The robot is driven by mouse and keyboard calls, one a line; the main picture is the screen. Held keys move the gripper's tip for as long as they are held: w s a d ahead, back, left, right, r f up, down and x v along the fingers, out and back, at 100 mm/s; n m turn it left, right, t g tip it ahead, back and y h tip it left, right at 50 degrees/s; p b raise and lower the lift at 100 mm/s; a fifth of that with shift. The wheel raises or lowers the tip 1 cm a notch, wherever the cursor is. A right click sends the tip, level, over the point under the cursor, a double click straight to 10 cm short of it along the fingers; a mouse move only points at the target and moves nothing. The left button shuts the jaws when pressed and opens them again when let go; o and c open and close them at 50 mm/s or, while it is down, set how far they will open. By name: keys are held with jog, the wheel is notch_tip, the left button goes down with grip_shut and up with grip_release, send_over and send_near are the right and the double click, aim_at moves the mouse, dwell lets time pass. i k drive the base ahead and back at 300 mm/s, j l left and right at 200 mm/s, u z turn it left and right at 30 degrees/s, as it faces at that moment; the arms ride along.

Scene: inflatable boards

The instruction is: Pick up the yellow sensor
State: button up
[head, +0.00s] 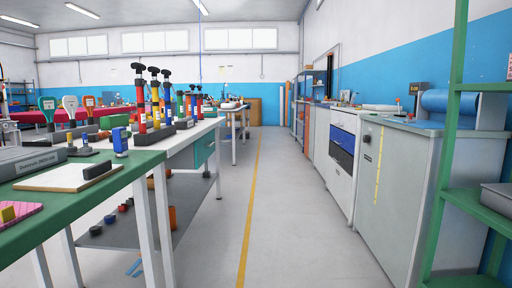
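A small yellow block (8,213), which may be the yellow sensor, sits on a pink patterned mat (30,215). The mat lies on the green-topped table (110,190) at the lower left, and the frame edge cuts it off. The block is too small to make out details. My gripper is not in view.
Red and yellow pumps (155,105) stand beyond. The aisle floor (275,200) is clear; a green shelf (448,130) stands right.

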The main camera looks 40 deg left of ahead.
aim_at(69, 136)
jog(key=j+u, duration=0.1)
jog(key=u, duration=0.8)
jog(key=i+j+u, duration=0.1)
jog(key=u, duration=0.8)
jog(key=i+j+u, duration=0.2)
jog(key=i+u, duration=0.75)
jog(key=i+l, duration=0.45)
jog(key=l+u, duration=0.15)
jog(key=l, duration=0.5)
jog(key=l+u, duration=0.1)
jog(key=l, duration=0.55)
jog(key=k+l+u, duration=0.15)
jog(key=l, duration=0.5)
jog(key=l+u, duration=0.1)
jog(key=l, duration=0.55)
